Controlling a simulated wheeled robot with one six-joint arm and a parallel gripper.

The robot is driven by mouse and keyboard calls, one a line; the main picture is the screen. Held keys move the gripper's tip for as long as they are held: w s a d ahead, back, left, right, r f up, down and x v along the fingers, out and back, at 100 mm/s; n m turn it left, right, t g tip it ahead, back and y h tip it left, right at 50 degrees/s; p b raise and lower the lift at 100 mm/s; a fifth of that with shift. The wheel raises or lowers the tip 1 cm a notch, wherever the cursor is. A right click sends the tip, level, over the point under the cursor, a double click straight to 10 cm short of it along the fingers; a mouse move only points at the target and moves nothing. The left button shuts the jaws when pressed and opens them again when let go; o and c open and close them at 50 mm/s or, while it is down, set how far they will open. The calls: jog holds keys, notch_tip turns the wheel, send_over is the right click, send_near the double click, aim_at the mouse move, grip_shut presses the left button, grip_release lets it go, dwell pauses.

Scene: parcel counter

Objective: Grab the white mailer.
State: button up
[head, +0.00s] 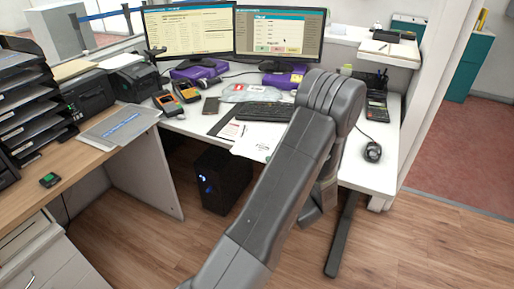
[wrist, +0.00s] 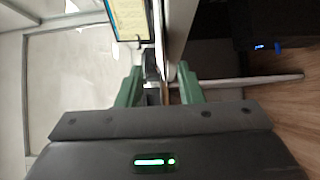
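I cannot pick out a white mailer with certainty. A pale, shiny packet (head: 250,92) with a red mark lies on the white desk (head: 190,125), below the monitors. A flat grey mailer or sheet with a blue label (head: 118,125) lies on the wooden counter at left. White papers (head: 257,140) lie at the desk's front edge. My gripper (wrist: 159,75) shows in the wrist view with its green fingers apart and no held object visible. In the head view my arm hides the gripper and part of the desk.
Two monitors (head: 188,32) stand at the back of the desk. A keyboard (head: 264,111), a mouse (head: 372,150) and yellow-black handheld devices (head: 167,103) lie on it. A black computer tower (head: 222,182) stands below. The wooden floor in front is clear.

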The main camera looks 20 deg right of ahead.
jog(key=w, duration=0.3)
jog(key=shift+w, duration=0.15)
jog(key=shift+c, duration=0.4)
grip_shut()
